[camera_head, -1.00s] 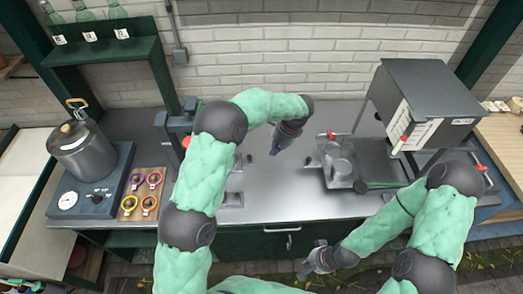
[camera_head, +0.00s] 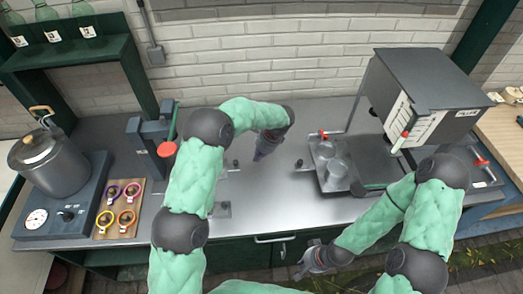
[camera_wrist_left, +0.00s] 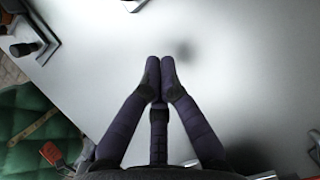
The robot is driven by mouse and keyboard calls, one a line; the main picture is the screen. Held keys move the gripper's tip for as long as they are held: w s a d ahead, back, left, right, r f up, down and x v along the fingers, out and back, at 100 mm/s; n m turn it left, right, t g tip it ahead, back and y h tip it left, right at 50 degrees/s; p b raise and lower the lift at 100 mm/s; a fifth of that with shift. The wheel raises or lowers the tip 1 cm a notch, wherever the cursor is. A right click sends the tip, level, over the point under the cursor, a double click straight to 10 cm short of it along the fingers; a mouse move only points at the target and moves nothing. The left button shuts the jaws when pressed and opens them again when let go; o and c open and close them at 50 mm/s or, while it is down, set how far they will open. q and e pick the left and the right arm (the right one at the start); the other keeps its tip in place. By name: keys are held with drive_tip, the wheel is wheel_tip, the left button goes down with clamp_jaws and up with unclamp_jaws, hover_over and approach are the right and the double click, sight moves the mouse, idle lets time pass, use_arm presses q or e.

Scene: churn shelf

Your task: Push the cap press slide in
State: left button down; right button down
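The blue-grey press frame (camera_head: 150,138) with a red round knob (camera_head: 167,149) and a green bar stands on the metal bench, left of my left arm. I take it for the cap press. Small metal plates (camera_head: 222,210) show to its right, partly behind my arm; I cannot tell which part is its slide. My left gripper (camera_head: 265,148) is over the open bench, apart from the press. In the left wrist view its fingertips (camera_wrist_left: 160,64) touch and hold nothing. A black knob on a metal bracket (camera_wrist_left: 20,48) lies upper left there. My right gripper (camera_head: 305,268) is low at the bench's front, its fingers unclear.
A metal tray (camera_head: 350,186) with clear vessels and a black side knob stands to the right, below a grey box (camera_head: 425,80). A pot (camera_head: 50,160) and a board of coloured rings (camera_head: 120,207) are at left.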

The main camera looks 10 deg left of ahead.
use_arm(q)
drive_tip(key=a, duration=0.1)
drive_tip(key=a+f, duration=0.2)
drive_tip(key=shift+s+a+f, duration=0.1)
drive_tip(key=shift+s+a, duration=0.15)
drive_tip(key=shift+a, duration=0.15)
drive_tip(key=shift+s+a, duration=0.1)
drive_tip(key=shift+a, duration=0.4)
drive_tip(key=shift+a, duration=0.1)
drive_tip(key=s+a, duration=0.1)
drive_tip(key=a, duration=0.3)
drive_tip(key=s+a, duration=0.1)
drive_tip(key=a, duration=0.3)
drive_tip(key=s+a, duration=0.1)
drive_tip(key=a, duration=0.3)
drive_tip(key=shift+s, duration=0.25)
drive_tip(key=shift+d, duration=0.15)
